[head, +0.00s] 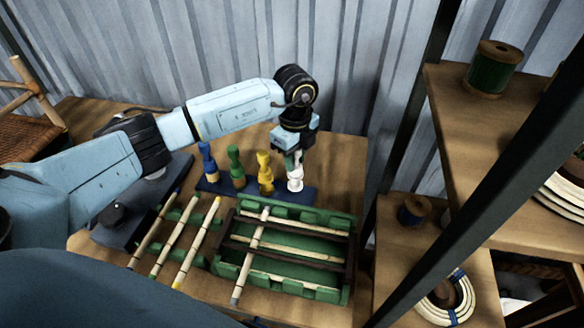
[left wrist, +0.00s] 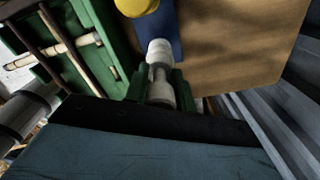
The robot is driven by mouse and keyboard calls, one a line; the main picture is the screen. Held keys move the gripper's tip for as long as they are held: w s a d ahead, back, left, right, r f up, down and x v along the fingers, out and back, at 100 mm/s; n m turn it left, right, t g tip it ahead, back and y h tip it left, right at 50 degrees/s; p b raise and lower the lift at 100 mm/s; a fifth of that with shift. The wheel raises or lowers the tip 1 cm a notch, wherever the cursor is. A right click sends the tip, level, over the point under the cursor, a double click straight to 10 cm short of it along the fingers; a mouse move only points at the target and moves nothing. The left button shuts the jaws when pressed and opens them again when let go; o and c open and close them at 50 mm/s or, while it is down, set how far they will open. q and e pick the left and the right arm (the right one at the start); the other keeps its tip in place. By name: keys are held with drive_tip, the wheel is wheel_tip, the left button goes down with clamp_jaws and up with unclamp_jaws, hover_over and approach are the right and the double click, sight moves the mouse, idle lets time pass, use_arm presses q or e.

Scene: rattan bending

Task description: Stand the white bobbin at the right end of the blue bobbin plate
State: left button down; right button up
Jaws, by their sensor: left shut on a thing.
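The white bobbin (head: 295,180) is upright at the right end of the blue bobbin plate (head: 307,196), after blue (head: 207,160), green (head: 236,168) and yellow (head: 265,173) bobbins. My left gripper (head: 293,160) is above it, shut on its upper part. In the left wrist view the white bobbin (left wrist: 160,75) sits between the green finger pads (left wrist: 161,88), with the blue plate (left wrist: 167,22) just beyond it. I cannot tell whether its base touches the plate. My right gripper is not in view.
A green tray (head: 345,285) with rattan sticks and dark bars stands in front of the plate. More sticks (head: 170,240) lie to its left. A shelf with a green spool (head: 494,68) and coils stands at the right. Bare table (head: 345,175) lies right of the plate.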

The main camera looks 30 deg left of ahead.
sight(295, 173)
use_arm(q)
drive_tip(key=shift+f, duration=1.85)
drive_tip(key=shift+f, duration=0.1)
drive_tip(key=shift+f, duration=0.15)
drive_tip(key=c, duration=1.2)
unclamp_jaws()
drive_tip(key=shift+o, duration=0.2)
wheel_tip(295, 173, up, 12)
drive_tip(key=shift+r, duration=0.25)
